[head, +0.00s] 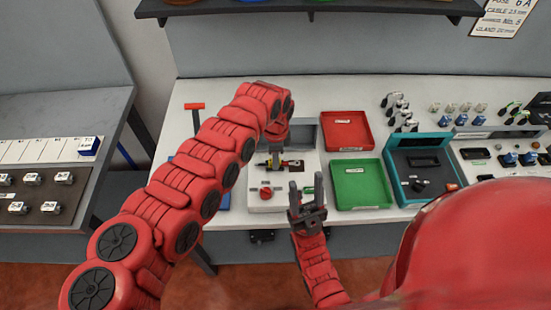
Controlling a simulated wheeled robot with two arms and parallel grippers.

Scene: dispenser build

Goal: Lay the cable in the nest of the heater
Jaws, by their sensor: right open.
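A light box (281,201) with a red knob (266,193) stands in the middle of the table and seems to be the heater. A small black and red piece (291,163) lies across its upper part; whether it is the cable is too small to tell. My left gripper (276,155) points down right over this spot, and its fingers are too small to read. My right gripper (308,196) is open and empty, fingers up, in front of the box's right front corner. The nest is not clearly visible under the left gripper.
A red tray (347,143) and a green tray (359,195) are right of the box. A teal case (430,188) and several small parts stand further right. A red-topped post (194,107) is behind my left arm. A side bench (110,113) is at left.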

